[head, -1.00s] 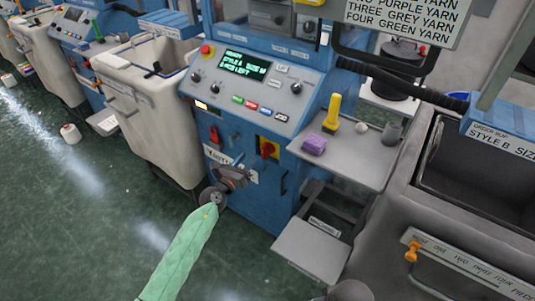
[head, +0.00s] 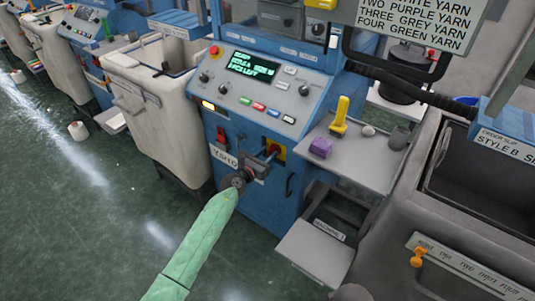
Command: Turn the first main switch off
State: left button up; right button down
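The first machine's main switch (head: 281,154) is a red knob on a yellow plate, low on the blue front panel. My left gripper (head: 270,160) is right in front of it and partly covers the knob and plate. Its fingers look parted, with the tips close to the knob; whether they touch it I cannot tell. The knob's exact angle is hidden. The machine's display (head: 252,66) is lit with green text. My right gripper is not in view.
A side shelf (head: 365,167) holds a purple block (head: 320,148) and a yellow-handled tool (head: 341,118). A cream bin (head: 160,115) stands left of the machine. A grey bin (head: 400,240) is at right. A lower tray (head: 312,254) juts out below.

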pick_arm(q)
jog(key=shift+w+d, duration=0.15)
jog(key=shift+w, duration=0.05)
grip_shut()
